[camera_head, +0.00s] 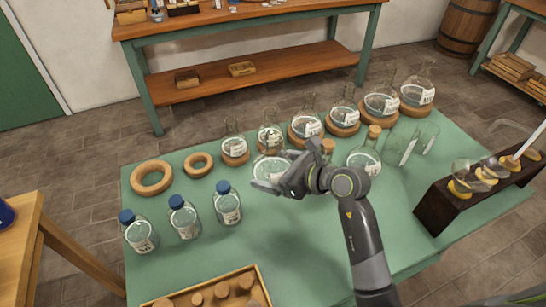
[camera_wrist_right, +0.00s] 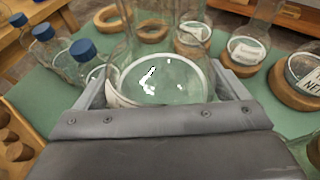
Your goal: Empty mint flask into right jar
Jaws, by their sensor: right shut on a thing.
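My right gripper (camera_head: 281,178) is shut on a round clear glass flask (camera_head: 268,170) with pale contents; its label cannot be read, so I cannot tell whether it is the mint one. The held flask (camera_wrist_right: 165,80) fills the middle of the right wrist view between the jaws. I cannot tell whether it touches the table. Two open clear glass vessels, a left one (camera_head: 401,150) and a right one (camera_head: 429,138), stand at the table's right; they may be the jars. My left gripper is not in view.
Labelled flasks (camera_head: 306,126) stand on cork rings along the green table's (camera_head: 290,235) back edge. Empty cork rings (camera_head: 151,190) and blue-capped bottles (camera_head: 186,218) are at left. A cork-stoppered flask (camera_head: 364,160) stands beside my arm, a dark rack (camera_head: 440,208) at right, a tray (camera_head: 257,270) in front.

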